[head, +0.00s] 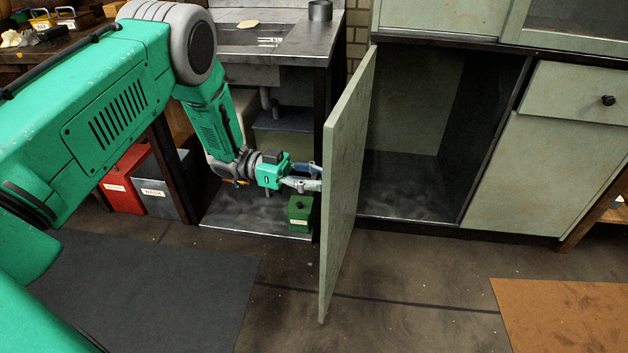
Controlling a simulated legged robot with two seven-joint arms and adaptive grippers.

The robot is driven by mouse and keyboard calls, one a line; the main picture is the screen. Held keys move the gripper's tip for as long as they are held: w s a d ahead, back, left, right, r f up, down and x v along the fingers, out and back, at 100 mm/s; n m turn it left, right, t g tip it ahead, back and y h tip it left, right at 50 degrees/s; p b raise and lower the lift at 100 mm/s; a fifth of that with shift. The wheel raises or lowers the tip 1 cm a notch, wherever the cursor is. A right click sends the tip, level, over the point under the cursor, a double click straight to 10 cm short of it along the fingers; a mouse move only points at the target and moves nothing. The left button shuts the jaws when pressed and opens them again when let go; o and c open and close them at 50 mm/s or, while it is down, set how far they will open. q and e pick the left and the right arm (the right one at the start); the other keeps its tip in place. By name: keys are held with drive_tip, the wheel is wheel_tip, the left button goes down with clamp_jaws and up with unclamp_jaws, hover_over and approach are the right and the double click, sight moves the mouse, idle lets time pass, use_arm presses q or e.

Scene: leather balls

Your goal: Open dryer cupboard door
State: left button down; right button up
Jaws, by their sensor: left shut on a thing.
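The cupboard door (345,185) is a pale grey-green panel, swung well out from the cupboard (420,110) and seen nearly edge-on. The cupboard's inside is visible and looks empty. My left gripper (312,176) is at the left, outer side of the door, with its fingers reaching the door's face. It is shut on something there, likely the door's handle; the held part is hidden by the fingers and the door. My right gripper is not in view.
A metal-topped bench (265,45) stands left of the door, with a small green box (300,213) on its lower shelf. A red box (125,185) and grey box (160,188) stand further left. A dark mat (150,290) and brown mat (565,315) lie on otherwise clear floor.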

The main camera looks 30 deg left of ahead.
use_arm(q)
drive_tip(key=shift+a, duration=0.35)
drive_tip(key=c, duration=1.2)
unclamp_jaws()
drive_tip(key=shift+a, duration=0.15)
drive_tip(key=a, duration=0.4)
drive_tip(key=s+a, duration=0.1)
drive_tip(key=a, duration=0.3)
drive_tip(key=s+a, duration=0.1)
drive_tip(key=a, duration=0.2)
drive_tip(key=shift+a+f, duration=0.1)
drive_tip(key=shift+a, duration=0.3)
